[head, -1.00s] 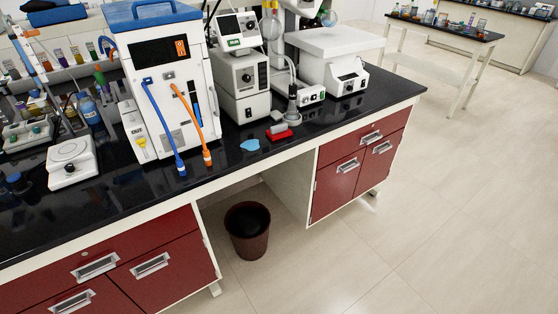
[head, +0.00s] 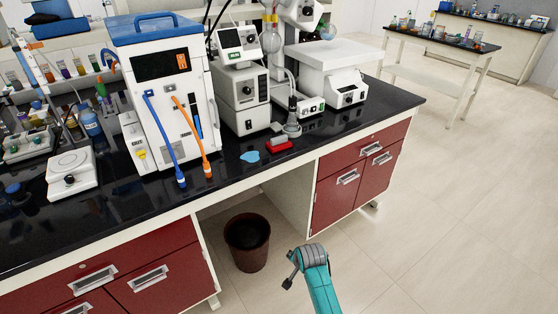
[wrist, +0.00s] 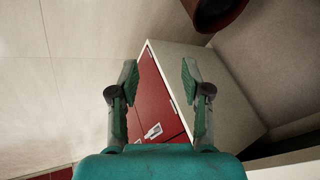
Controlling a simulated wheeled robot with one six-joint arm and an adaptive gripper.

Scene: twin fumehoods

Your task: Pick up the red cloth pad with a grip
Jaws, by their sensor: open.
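The red cloth pad (head: 279,147) lies on the black bench top near its front edge, with a grey grip on top. A small light-blue puddle-like patch (head: 250,156) is just left of it. My gripper shows in the wrist view (wrist: 159,75) with its two fingers wide apart and nothing between them. In the head view my arm reaches up from the bottom, in front of the bench and below the pad, well apart from it. The pad does not show in the wrist view.
A tall white device (head: 160,95) with blue and orange hoses stands left of the pad. Other white instruments (head: 240,95) stand behind it. A brown waste bin (head: 247,243) is on the floor under the bench. Red drawers (head: 340,185) are to the right. The floor at right is clear.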

